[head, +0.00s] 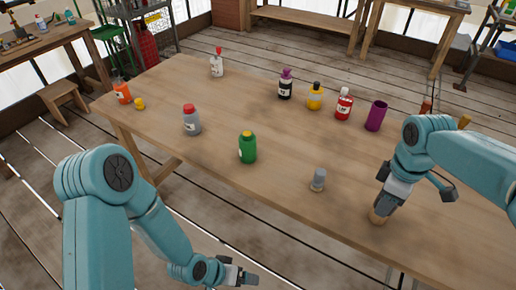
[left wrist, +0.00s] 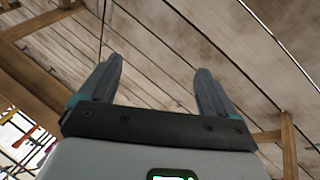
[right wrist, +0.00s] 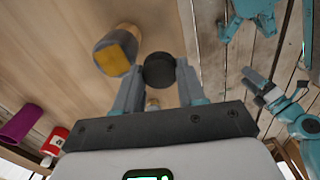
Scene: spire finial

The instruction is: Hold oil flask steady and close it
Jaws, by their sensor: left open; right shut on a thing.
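I cannot tell for certain which vessel is the oil flask.
Several bottles stand on the wooden table (head: 290,195): green (head: 247,148), grey with a red cap (head: 192,121), yellow (head: 315,97), red (head: 344,104). A purple vessel (head: 376,116) stands beyond my right gripper. A yellow-topped grey vessel (right wrist: 115,52) is close to my right fingers.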

